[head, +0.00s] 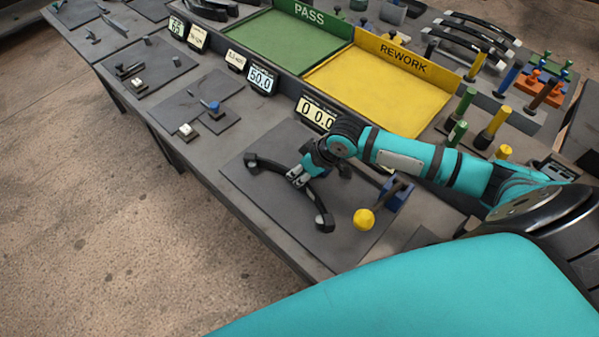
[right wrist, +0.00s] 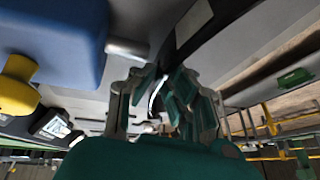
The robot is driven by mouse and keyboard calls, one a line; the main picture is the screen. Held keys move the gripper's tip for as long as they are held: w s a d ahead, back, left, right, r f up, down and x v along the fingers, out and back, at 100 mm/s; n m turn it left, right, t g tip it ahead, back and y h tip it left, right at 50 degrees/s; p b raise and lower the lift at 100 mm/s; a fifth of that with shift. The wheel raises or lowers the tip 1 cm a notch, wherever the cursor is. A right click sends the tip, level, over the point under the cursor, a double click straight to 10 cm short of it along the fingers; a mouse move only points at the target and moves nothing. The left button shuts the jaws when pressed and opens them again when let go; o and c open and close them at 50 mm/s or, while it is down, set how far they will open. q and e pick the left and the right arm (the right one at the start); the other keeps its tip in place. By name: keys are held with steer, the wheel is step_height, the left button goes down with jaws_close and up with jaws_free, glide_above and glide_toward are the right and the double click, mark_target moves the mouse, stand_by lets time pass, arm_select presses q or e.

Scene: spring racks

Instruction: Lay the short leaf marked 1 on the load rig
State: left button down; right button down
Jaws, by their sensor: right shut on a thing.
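A black curved leaf (head: 317,200) with thick ends is in my right gripper (head: 298,178) in the head view. The gripper is shut around its middle. The leaf is over a dark mat, one end toward the far left and one toward the near right. I cannot read a number on it or tell whether it touches the mat. Beside it is the load rig, with a blue block (head: 401,196), a lever with a yellow knob (head: 364,218) and a display (head: 317,113). In the right wrist view my fingers (right wrist: 163,105) are close to the blue block (right wrist: 55,40). My left gripper is not in view.
A green PASS tray (head: 275,42) and a yellow REWORK tray (head: 385,85) lie behind the rig, both empty. More black leaves (head: 475,38) rest on a rack at the back right. Colored posts stand at the right. Small fixtures and displays line the bench to the left.

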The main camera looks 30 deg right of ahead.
steer(key=shift+a+f, duration=0.1)
steer(key=shift+a, duration=0.1)
steer(key=c, duration=1.3)
jaws_free()
steer(key=shift+s, duration=0.1)
steer(key=shift+o, duration=0.3)
steer(key=shift+f, duration=0.15)
steer(key=o, duration=0.4)
steer(key=shift+d, duration=0.1)
steer(key=shift+r, duration=0.2)
step_height(320, 180, up, 8)
steer(key=p, duration=0.8)
steer(key=shift+p, duration=0.35)
steer(key=shift+f, duration=0.1)
